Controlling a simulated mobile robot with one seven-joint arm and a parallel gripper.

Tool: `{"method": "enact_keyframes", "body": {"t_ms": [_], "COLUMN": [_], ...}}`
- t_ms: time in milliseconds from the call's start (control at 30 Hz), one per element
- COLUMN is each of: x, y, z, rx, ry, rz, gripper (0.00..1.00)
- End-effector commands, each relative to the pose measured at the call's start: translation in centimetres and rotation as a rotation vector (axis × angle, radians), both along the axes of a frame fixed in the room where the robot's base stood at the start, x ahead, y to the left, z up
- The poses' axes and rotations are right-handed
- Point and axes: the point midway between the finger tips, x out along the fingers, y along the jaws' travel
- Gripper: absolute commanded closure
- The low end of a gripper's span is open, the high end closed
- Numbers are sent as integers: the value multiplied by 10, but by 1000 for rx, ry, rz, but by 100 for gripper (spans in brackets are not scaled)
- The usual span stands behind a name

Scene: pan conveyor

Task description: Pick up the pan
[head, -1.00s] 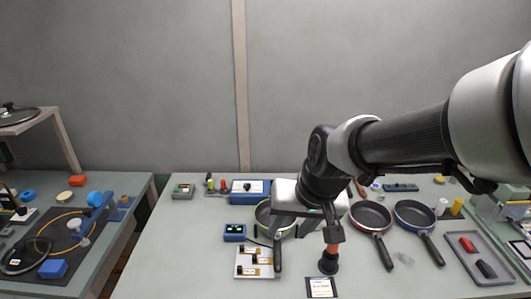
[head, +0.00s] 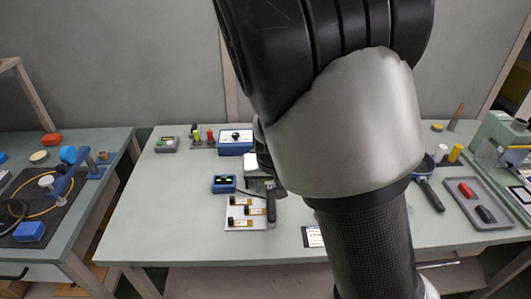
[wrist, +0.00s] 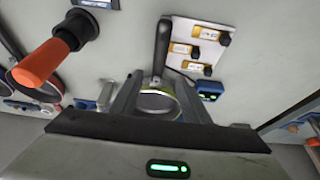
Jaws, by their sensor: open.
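A green-rimmed pan (wrist: 158,101) shows between my gripper's fingers in the wrist view, with its dark handle (wrist: 162,46) pointing away toward the top. In the head view my arm hides the pan's body, and only its handle (head: 271,206) shows clearly. My gripper (wrist: 158,88) is open, one finger on each side of the pan near where the handle joins it. I cannot tell whether the fingers touch it. In the head view the gripper (head: 266,182) is partly hidden behind my arm. A blue pan (head: 424,167) stands farther right, partly covered by my arm.
A white board with several labelled parts (head: 232,222) lies beside the handle. A blue box with green lights (head: 224,184) is just left of the pan. An orange-handled tool (wrist: 45,62) stands nearby. A grey tray (head: 489,211) is at the right. The table's left front is clear.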

Motion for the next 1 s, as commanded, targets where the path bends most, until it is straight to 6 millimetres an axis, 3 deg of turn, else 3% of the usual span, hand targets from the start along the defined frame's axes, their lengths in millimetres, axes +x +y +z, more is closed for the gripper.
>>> {"method": "enact_keyframes", "body": {"t_ms": [33,267,533,867,1000], "x": [3,8,21,25,25], "y": [-1,-1,-4,-3,-3], "z": [-10,-23,-60,-65,-65], "rx": [-2,-1,0,0,1], "ry": [1,1,2,0,0], "rz": [-1,0,0,2,1], "gripper": [57,57,57,57,78]}}
